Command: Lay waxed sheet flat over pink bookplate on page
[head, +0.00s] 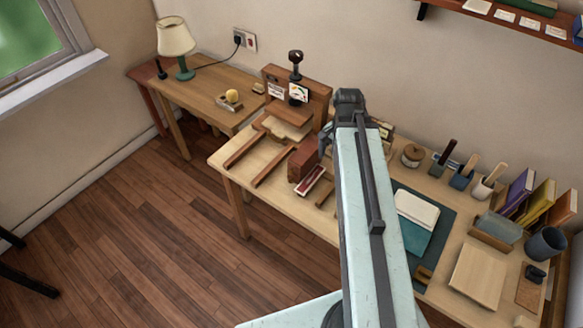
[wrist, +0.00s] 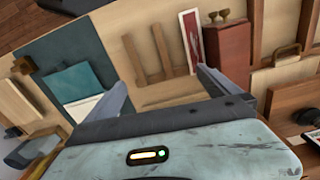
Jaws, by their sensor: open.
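An open book with a teal cover and a pale page (head: 417,209) lies on the dark mat; it also shows in the wrist view as a teal cover (wrist: 76,82) with a white page edge. I cannot make out a pink bookplate on it. A tray holding a pale translucent bluish stack (head: 499,227) stands right of the mat; whether these are waxed sheets I cannot tell. My gripper (wrist: 167,82) is open, with nothing between its fingers, above the bench left of the book. In the head view it is mostly hidden behind my arm.
Brush pots, upright books (head: 537,203), a blue-grey cup (head: 546,244) and a pale board (head: 478,275) crowd the bench's right end.

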